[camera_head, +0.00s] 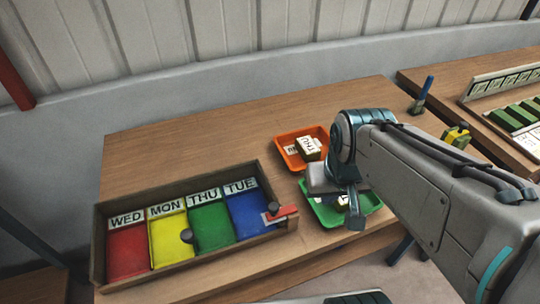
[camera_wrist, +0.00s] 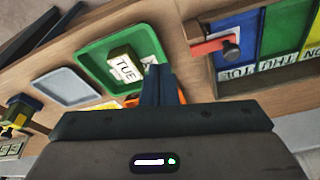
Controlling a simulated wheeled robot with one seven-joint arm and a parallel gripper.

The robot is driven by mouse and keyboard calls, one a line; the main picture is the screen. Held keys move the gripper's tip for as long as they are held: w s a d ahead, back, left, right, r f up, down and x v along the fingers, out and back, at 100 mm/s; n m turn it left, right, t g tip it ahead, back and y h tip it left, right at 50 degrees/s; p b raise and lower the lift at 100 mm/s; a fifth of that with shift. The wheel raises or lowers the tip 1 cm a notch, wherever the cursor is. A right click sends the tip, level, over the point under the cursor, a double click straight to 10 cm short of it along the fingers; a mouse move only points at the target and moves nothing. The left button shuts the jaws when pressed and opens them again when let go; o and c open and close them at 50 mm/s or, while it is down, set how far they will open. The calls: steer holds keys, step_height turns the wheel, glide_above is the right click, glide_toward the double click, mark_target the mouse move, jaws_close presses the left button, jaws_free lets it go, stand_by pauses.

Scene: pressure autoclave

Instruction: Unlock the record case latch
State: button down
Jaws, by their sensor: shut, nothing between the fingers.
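The record case (camera_head: 97,245) is a wooden box on the table, with red, yellow, green and blue sections labelled WED, MON, THU and TUE. Its red latch (camera_head: 281,214) sits at the right end, by the blue section, with a dark knob (camera_head: 273,207) beside it. The latch also shows in the wrist view (camera_wrist: 208,46), upper right. My gripper (camera_head: 355,215) is over the green tray, to the right of the latch and apart from it. Its fingers are together and empty in the wrist view (camera_wrist: 160,75).
A green tray (camera_head: 371,200) holds a TUE block (camera_wrist: 124,62), and an orange tray (camera_head: 287,137) holds a THU block (camera_head: 309,145). A blue-grey tray (camera_wrist: 68,86) shows in the wrist view. Another table (camera_head: 425,80) stands right. The tabletop behind the case is clear.

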steer(key=w+a+r+g+p, duration=0.2)
steer(key=w+a+g+p, duration=0.1)
steer(key=w+a, duration=0.3)
steer(key=w+a+r+n+g+p, duration=0.1)
steer(key=w+a+r+g+p, duration=0.2)
steer(key=w+a, duration=0.2)
steer(key=w, duration=0.2)
steer(key=shift+w+a+g, duration=0.3)
steer(key=shift+a, duration=0.1)
steer(key=shift+r, duration=0.1)
steer(key=p, duration=0.1)
glide_toward(282, 208)
steer(key=w+a+f, duration=0.2)
steer(key=a, duration=0.1)
steer(key=shift+w+f, duration=0.35)
steer(key=shift+w, duration=0.05)
steer(key=s, duration=0.1)
steer(key=s+f+p, duration=0.1)
steer(key=s, duration=0.1)
steer(key=shift+d, duration=0.15)
steer(key=shift+s+d+f, duration=0.1)
steer(key=shift+s+f, duration=0.1)
steer(key=shift+s, duration=0.35)
